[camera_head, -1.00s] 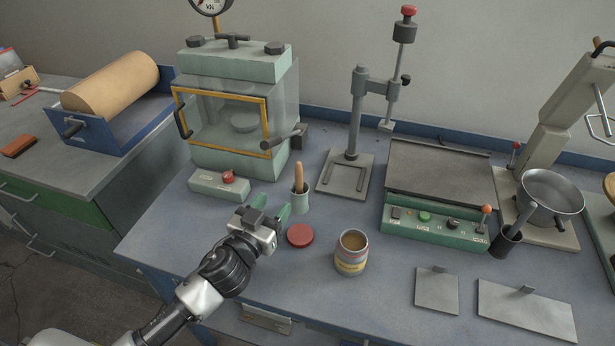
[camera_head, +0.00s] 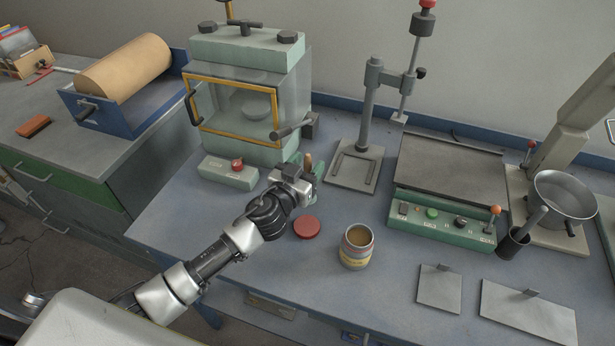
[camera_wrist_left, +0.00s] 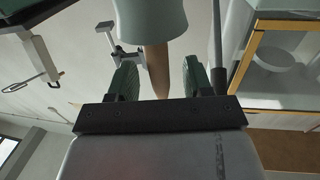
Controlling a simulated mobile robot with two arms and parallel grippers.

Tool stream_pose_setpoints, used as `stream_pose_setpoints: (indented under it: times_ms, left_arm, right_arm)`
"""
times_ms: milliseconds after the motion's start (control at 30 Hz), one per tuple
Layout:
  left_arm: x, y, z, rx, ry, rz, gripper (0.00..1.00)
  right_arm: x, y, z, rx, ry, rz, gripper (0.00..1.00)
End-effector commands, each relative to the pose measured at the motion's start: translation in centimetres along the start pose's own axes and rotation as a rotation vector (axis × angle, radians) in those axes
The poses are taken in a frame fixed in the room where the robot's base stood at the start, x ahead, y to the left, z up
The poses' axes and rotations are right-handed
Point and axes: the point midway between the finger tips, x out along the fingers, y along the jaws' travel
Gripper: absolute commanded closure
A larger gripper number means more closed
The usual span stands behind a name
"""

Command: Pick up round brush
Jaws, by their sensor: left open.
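The round brush (camera_head: 308,161) shows only as a tan wooden handle standing in a pale green cup. In the left wrist view, which looks upside down, the handle (camera_wrist_left: 155,70) sticks out of the cup (camera_wrist_left: 150,18) and lies between the two green fingers of my open left gripper (camera_wrist_left: 160,85). I cannot tell whether either finger touches it. The bristle end is hidden in the cup. My right gripper is not in view.
A red disc (camera_head: 307,227) and an open tin (camera_head: 356,247) stand on the bench in front. A green press with a glass door (camera_head: 243,105) stands behind the gripper, its small control box (camera_head: 228,172) to the left. A metal stand (camera_head: 355,167) is to the right.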

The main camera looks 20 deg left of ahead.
Motion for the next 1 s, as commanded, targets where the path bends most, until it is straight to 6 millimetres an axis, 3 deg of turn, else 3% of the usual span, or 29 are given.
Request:
stream_pose_setpoints:
  times_ms: [133,433,767,1000]
  left_arm:
    - [1.9,0.0,-0.1,0.000,0.001,0.000,0.50]
    - [2.2,0.0,0.0,-0.001,-0.001,0.000,0.51]
    - [2.2,0.0,0.0,-0.001,-0.001,0.000,1.00]
    - [2.2,0.0,0.0,0.000,0.000,0.000,1.00]
  right_arm:
    - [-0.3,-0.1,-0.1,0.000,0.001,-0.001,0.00]
    - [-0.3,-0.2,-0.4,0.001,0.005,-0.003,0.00]
    - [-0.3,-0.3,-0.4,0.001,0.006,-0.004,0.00]
    - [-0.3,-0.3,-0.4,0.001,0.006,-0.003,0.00]
